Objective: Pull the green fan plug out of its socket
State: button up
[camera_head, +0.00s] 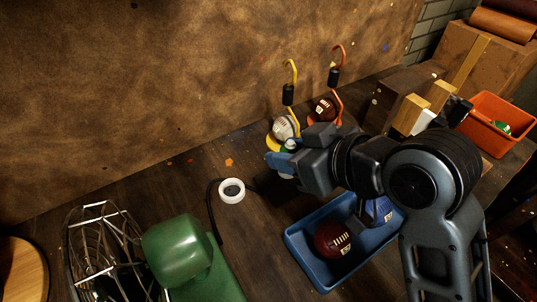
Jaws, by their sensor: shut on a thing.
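The green fan (180,250) stands at the bottom left, with a wire cage at its front. Its black cord (210,205) rises from the fan towards a round white socket (232,197) on the table. The socket has a dark grey face. My gripper (280,165) is to the right of the socket and a little above it in the picture, with its jaws shut. The plug is not clearly visible. A dark shape lies between the socket and my gripper, and I cannot tell plug from shadow there. What the jaws hold is largely hidden.
A blue tray (303,252) with a dark red ball (332,240) lies below my arm. An orange bin (484,125) is at the right. The table left of the socket is mostly clear.

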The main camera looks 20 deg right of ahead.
jog(key=shift+s+d+f, duration=0.1)
jog(key=shift+s+d, duration=0.05)
jog(key=shift+f+b, duration=1.75)
jog(key=shift+f, duration=0.85)
